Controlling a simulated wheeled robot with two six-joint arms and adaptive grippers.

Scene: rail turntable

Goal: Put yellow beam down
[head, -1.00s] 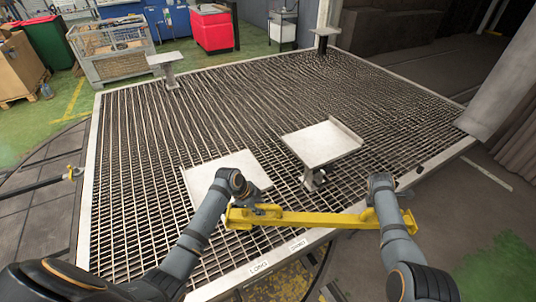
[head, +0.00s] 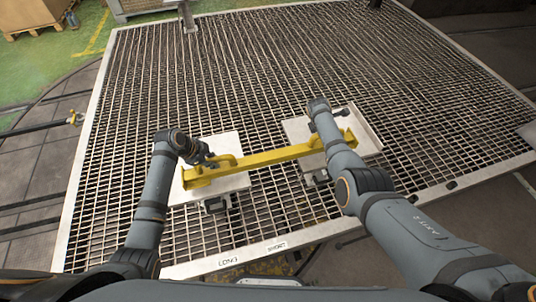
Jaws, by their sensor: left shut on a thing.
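The yellow beam (head: 268,157) lies crosswise in the head view, rising slightly to the right. Its left end is over the left white plate (head: 228,144) and its right end over the right white plate (head: 368,136). I cannot tell whether it touches them. My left gripper (head: 207,160) is shut on the beam near its left end. My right gripper (head: 338,113) is at the beam's right end, mostly hidden behind my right wrist, so its jaws do not show clearly.
Both plates stand over a metal grating (head: 260,80) with a pale frame. Labels reading LONG (head: 228,262) and SHORT (head: 276,246) are on the front edge. Another post with a plate (head: 188,18) stands at the back left. The grating behind the plates is clear.

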